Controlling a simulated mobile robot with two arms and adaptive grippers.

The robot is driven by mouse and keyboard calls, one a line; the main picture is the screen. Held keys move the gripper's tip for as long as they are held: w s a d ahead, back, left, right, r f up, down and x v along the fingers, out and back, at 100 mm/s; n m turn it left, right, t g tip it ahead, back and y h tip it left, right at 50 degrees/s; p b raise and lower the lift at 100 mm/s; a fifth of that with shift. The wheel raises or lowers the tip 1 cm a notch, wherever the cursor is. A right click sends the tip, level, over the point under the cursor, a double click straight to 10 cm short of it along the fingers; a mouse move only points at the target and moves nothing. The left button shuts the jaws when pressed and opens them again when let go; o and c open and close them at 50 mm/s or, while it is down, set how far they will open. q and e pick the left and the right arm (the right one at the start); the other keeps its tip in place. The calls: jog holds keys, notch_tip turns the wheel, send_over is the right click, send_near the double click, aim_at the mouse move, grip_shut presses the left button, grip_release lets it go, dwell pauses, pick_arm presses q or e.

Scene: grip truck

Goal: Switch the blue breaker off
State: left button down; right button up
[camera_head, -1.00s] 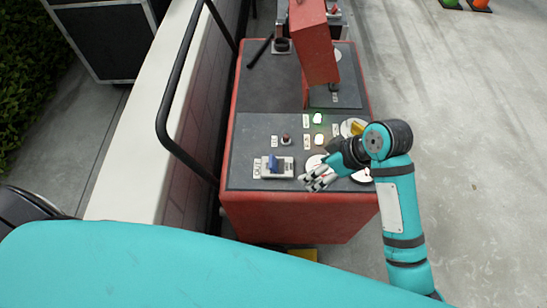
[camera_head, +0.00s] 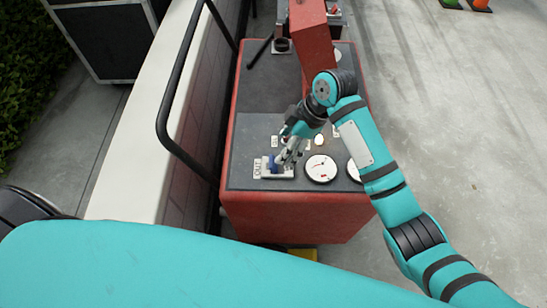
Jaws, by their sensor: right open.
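The blue breaker (camera_head: 273,163) is a small blue lever on a pale base (camera_head: 278,174), near the front left of the grey panel on the red console. A label reading OFF (camera_head: 257,168) is at the left end of the base. My right gripper (camera_head: 287,160) is open, just right of the blue lever, with its fingers over the right part of the base. I cannot tell whether a finger touches the lever. My left gripper is not in view.
Two round white gauges (camera_head: 321,168) lie right of the breaker. A red upright box (camera_head: 315,40) stands at the back of the console. A black handrail (camera_head: 167,110) and a white wall ledge (camera_head: 140,130) run along the left. Open concrete floor is on the right.

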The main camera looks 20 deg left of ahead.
aim_at(273, 161)
jog(key=x, duration=0.8)
jog(key=shift+a+f, duration=0.1)
jog(key=shift+f, duration=0.2)
jog(key=c, duration=1.2)
jog(key=shift+d+y, duration=0.4)
jog(key=shift+y, duration=0.2)
jog(key=shift+w+d+f+g+y+b, duration=0.1)
jog(key=shift+d+g+y+b, duration=0.15)
jog(key=shift+y+b, duration=0.35)
jog(key=shift+w+d+f+g+y+b, duration=0.15)
jog(key=shift+g+y+b, duration=0.25)
jog(key=shift+y, duration=0.2)
jog(key=shift+r, duration=0.35)
jog(key=o, duration=1.2)
